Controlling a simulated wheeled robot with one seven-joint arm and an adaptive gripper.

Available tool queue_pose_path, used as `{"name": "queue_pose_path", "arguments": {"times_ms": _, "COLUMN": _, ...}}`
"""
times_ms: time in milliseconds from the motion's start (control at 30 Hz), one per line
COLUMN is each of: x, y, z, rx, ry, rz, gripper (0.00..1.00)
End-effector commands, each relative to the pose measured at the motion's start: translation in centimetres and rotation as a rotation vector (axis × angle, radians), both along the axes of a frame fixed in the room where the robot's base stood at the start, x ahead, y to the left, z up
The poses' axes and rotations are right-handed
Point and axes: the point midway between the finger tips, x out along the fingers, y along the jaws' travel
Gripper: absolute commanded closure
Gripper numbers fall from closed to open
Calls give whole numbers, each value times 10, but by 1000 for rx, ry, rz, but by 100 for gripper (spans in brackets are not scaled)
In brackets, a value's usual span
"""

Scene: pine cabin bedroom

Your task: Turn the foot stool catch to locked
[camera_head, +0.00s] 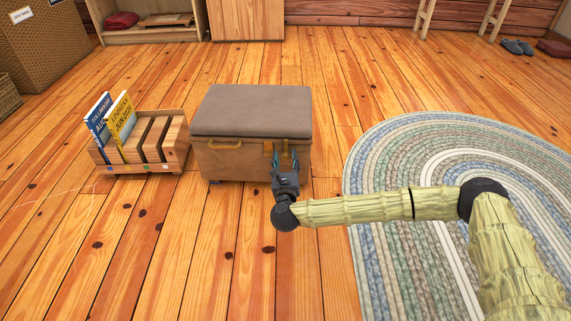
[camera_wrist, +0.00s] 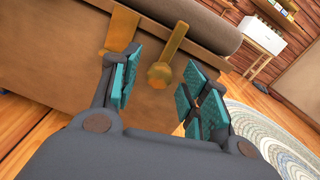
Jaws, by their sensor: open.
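The foot stool (camera_head: 235,160) is a brown box with a grey-brown padded lid, which looks closed. Its catch (camera_head: 268,147) is brass, on the right part of the front face, and partly hidden by my gripper (camera_head: 284,161). In the wrist view the catch shows as a brass lever (camera_wrist: 175,42) with a rounded end (camera_wrist: 160,75), beside a flat brass strip (camera_wrist: 119,30). My gripper (camera_wrist: 162,88) is open there, teal pads on both sides of the rounded end. I see no clear contact. I cannot tell which catch position is locked.
A wooden rack (camera_head: 145,160) with several upright items, two of them books, stands close left of the stool. A braided oval rug (camera_head: 365,150) lies to the right. The plank floor in front of the stool is clear. A brass-coloured handle (camera_head: 222,146) is on the stool's left front.

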Motion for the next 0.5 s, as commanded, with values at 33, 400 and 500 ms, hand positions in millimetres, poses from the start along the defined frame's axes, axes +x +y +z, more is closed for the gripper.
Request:
{"name": "queue_pose_path", "arguments": {"times_ms": 33, "x": 2, "y": 0, "z": -1, "rx": 0, "ry": 0, "rz": 0, "gripper": 55}}
{"name": "queue_pose_path", "arguments": {"times_ms": 400, "x": 3, "y": 0, "z": 0, "rx": 0, "ry": 0, "rz": 0, "gripper": 64}}
{"name": "queue_pose_path", "arguments": {"times_ms": 500, "x": 3, "y": 0, "z": 0, "rx": 0, "ry": 0, "rz": 0, "gripper": 82}}
